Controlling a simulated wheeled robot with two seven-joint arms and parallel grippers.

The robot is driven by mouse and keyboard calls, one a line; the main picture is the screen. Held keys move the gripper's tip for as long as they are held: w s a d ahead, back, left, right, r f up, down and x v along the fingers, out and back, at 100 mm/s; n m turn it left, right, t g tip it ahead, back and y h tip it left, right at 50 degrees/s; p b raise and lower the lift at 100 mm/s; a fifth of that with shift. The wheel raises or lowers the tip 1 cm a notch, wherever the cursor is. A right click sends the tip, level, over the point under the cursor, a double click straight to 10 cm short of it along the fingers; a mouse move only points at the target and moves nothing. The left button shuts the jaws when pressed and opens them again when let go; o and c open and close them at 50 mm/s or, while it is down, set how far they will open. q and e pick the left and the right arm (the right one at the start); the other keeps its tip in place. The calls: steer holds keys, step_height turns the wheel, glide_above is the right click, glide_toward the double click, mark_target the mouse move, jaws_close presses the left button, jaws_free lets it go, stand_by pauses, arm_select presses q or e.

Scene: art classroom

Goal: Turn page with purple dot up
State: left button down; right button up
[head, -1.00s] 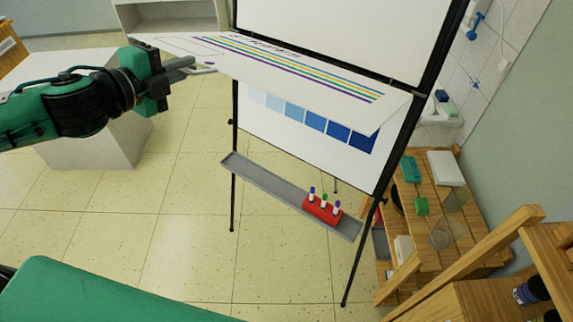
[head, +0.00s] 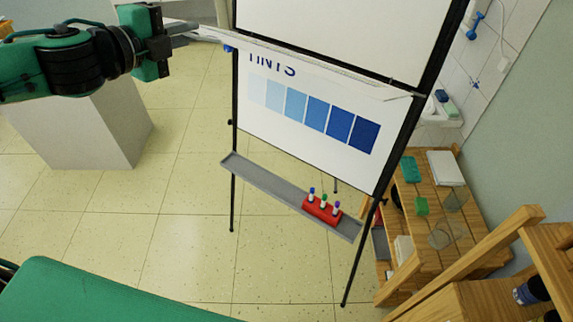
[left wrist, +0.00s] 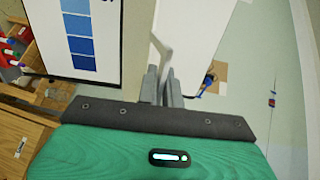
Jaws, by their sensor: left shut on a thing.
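The flip-chart easel holds a lifted page (head: 310,62), which I see almost edge-on in the head view as a thin white strip. My left gripper (head: 186,28) is shut on the page's left edge at the upper left. The purple dot and the striped face are hidden from this angle. Beneath hangs the sheet with blue swatches and part of the word "TINTS" (head: 265,135). In the left wrist view the two fingers (left wrist: 163,85) are close together, and the swatch sheet (left wrist: 68,30) shows at the left. My right gripper is not in view.
A grey easel tray (head: 270,185) carries a red marker holder (head: 322,208). A wooden shelf (head: 425,225) with boxes and glass stands at the right. A white plinth (head: 85,125) stands at the left. A green surface (head: 80,290) is at the bottom left. The floor between is clear.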

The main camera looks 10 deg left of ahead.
arm_select(q)
steer(key=w+d+r, duration=0.2)
steer(key=w+r, duration=0.3)
steer(key=r, duration=0.2)
steer(key=shift+r, duration=0.4)
stand_by(0.3)
steer(key=w+d+r, duration=0.2)
steer(key=w+r, duration=0.4)
steer(key=shift+w+d+r, duration=0.2)
steer(key=shift+d+r, duration=0.05)
steer(key=shift+d, duration=0.05)
stand_by(0.6)
steer(key=w+d+r, duration=0.3)
steer(key=w+r, duration=0.2)
steer(key=w, duration=0.2)
steer(key=shift+w, duration=0.25)
stand_by(0.6)
